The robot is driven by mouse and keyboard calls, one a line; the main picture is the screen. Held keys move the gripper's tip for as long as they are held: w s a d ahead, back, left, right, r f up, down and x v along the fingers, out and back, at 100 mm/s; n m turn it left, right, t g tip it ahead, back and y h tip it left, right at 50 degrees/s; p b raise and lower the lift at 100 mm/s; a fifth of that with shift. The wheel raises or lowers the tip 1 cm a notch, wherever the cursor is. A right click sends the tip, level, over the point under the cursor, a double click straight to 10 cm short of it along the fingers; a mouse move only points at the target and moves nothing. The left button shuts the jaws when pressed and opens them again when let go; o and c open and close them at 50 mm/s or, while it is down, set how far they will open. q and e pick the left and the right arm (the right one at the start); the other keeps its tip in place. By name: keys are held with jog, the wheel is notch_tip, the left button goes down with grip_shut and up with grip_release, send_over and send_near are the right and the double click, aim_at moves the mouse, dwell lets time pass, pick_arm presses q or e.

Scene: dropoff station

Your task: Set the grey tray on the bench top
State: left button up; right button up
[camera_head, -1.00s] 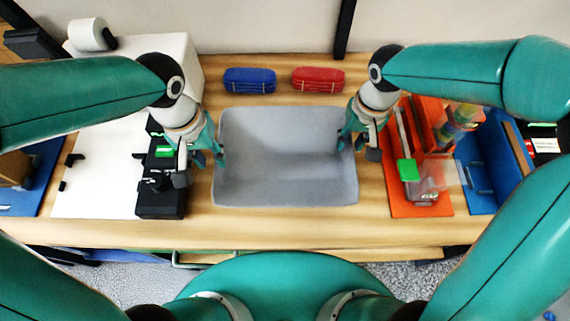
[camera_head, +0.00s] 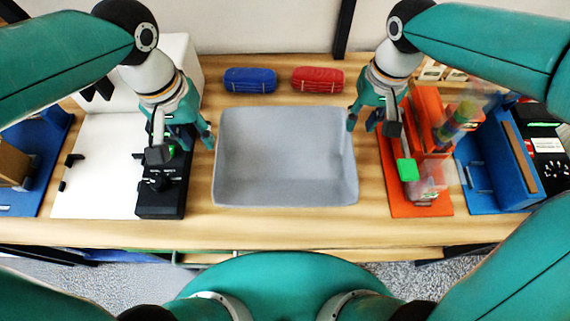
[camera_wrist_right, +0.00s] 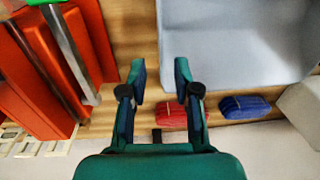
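The grey tray (camera_head: 285,197) lies flat on the wooden bench top (camera_head: 300,226), in the middle of the head view, and looks empty. It also shows at the top right of the right wrist view (camera_wrist_right: 240,40). My left gripper (camera_head: 190,142) is open and empty, left of the tray's left wall and apart from it. My right gripper (camera_head: 363,124) is open just right of the tray's right wall. In the right wrist view its two fingers (camera_wrist_right: 160,80) are spread with nothing between them, clear of the tray.
A blue case (camera_head: 250,80) and a red case (camera_head: 318,79) lie behind the tray. A black device (camera_head: 160,205) and a white panel (camera_head: 100,185) stand at left. An orange fixture (camera_head: 420,208) and a blue fixture (camera_head: 500,195) stand at right.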

notch_tip(320, 180, up, 4)
jog(key=shift+d+f, duration=0.1)
jog(key=shift+d, duration=0.05)
jog(key=shift+s, duration=0.1)
dwell(0.5)
